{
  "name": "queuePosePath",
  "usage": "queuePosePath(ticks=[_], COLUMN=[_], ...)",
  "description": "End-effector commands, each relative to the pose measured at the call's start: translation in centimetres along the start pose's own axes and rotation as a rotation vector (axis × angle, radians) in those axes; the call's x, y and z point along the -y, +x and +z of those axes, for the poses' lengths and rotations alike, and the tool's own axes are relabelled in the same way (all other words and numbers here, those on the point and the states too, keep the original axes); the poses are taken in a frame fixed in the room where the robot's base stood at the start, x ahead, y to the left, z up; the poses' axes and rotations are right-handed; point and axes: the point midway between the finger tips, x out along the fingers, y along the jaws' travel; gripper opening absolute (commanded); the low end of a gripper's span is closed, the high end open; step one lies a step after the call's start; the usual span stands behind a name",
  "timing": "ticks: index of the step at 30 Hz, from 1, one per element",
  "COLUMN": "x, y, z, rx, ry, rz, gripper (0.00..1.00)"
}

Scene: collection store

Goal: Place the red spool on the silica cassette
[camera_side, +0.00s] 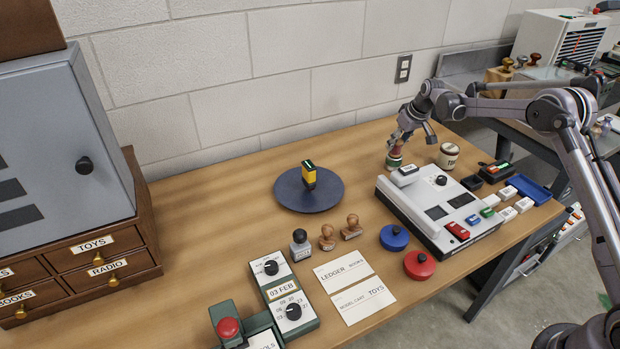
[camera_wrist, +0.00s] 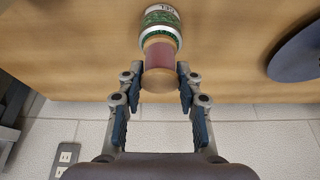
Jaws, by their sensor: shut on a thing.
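My gripper (camera_wrist: 158,77) is shut on the red spool (camera_wrist: 159,56), which shows dark red winding and a pale wooden end between the fingers in the wrist view. In the side view the gripper (camera_side: 400,143) hangs over the back right of the table, with the spool (camera_side: 396,151) small and partly hidden below it. A round green and white canister (camera_wrist: 161,17) lies directly in line beyond the spool; I take it as the silica cassette. Its green side (camera_side: 394,163) shows under the spool in the side view. I cannot tell whether spool and canister touch.
A cream labelled jar (camera_side: 449,155) stands just right of the gripper. A white console (camera_side: 425,208) with blocks stands close in front. A dark round turntable (camera_side: 285,194) is to the left, with clear wood between. The wall (camera_side: 300,75) is close behind.

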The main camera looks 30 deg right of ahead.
Motion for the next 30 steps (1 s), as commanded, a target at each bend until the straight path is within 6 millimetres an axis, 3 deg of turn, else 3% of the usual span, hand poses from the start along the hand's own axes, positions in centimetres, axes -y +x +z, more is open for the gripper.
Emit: queuePosePath(ticks=[3, 4, 6, 19, 30], x=[0.0, 0.0, 0.0, 0.0, 0.0], y=[0.3, 0.2, 0.2, -0.6, -7.0], z=[0.1, 0.1, 0.1, 0.0, 0.0], rx=[0.000, 0.000, 0.000, 0.000, 0.000], ry=[0.000, 0.000, 0.000, 0.000, 0.000], rz=[0.000, 0.000, 0.000, 0.000, 0.000], gripper=[0.09, 0.44, 0.58, 0.58, 0.58])
